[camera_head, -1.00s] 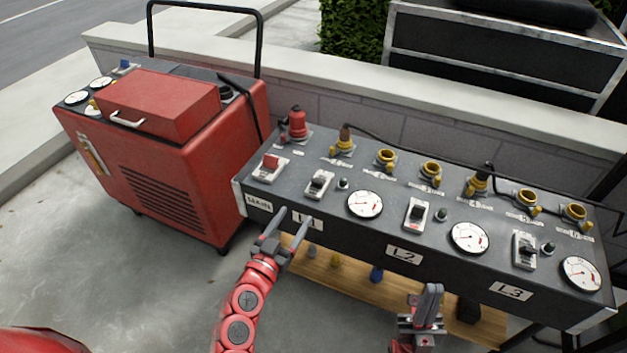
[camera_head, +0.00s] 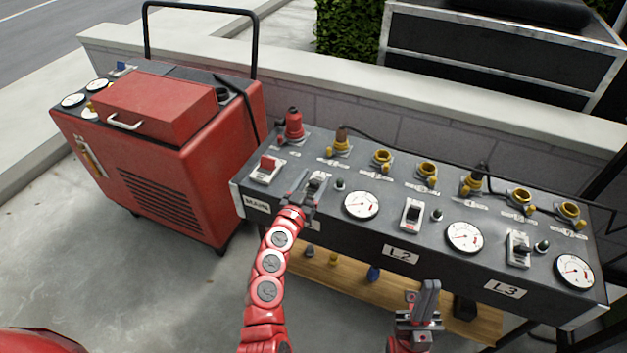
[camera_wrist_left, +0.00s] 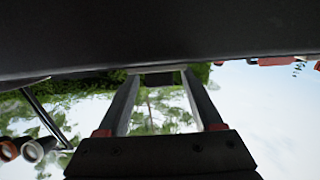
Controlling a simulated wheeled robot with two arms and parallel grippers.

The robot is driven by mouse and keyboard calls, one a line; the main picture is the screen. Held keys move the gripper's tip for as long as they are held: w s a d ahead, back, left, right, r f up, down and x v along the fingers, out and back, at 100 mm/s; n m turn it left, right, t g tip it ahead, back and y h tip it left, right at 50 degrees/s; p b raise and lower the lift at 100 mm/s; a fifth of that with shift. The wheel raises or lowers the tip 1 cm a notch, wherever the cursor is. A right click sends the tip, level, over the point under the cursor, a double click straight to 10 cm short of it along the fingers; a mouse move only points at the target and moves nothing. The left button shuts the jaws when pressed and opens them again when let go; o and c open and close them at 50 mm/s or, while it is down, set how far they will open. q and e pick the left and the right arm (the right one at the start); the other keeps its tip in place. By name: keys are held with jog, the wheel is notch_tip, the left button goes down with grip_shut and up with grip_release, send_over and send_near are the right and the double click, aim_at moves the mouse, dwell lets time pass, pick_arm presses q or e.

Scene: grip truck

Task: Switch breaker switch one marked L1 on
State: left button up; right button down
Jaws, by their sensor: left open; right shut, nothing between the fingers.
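The L1 breaker switch (camera_head: 317,180) is on the sloped top of the dark distribution box (camera_head: 385,230), right of the red main switch (camera_head: 267,168). My left gripper (camera_head: 307,186) is open at the near side of the L1 switch and partly covers it. Its fingers also show in the left wrist view (camera_wrist_left: 162,88), spread apart, with a small dark block between their far ends. I cannot tell whether they touch the switch, or its lever position. The L1 label is mostly hidden by my arm. My right gripper (camera_head: 428,298) is shut and empty, in front of the box below L2.
The L2 switch (camera_head: 412,214), the L3 switch (camera_head: 518,248) and round gauges (camera_head: 361,204) line the panel. Yellow sockets and plugged cables run behind them. A red generator (camera_head: 165,150) stands left, a low wall (camera_head: 390,85) behind. A wooden shelf (camera_head: 345,276) is underneath.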

pick_arm(q)
grip_shut()
jog(key=shift+r+p, duration=0.2)
jog(key=shift+p, duration=0.3)
jog(key=g+p, duration=0.1)
jog(key=p, duration=0.3)
jog(key=r+g+p, duration=0.1)
jog(key=p, duration=0.3)
jog(key=w+g+y+p, duration=0.1)
jog(key=p, duration=0.3)
jog(key=shift+d+r, duration=0.2)
jog(key=shift+r, duration=0.1)
jog(key=g+p, duration=0.1)
jog(key=p, duration=0.3)
jog(key=w+f+g+y+p, duration=0.1)
jog(key=g+p, duration=0.1)
jog(key=p, duration=0.3)
jog(key=shift+d, duration=0.1)
jog(key=shift+w+d+f+g+p, duration=0.15)
jog(key=shift+f+g+p, duration=0.25)
jog(key=shift+p, duration=0.5)
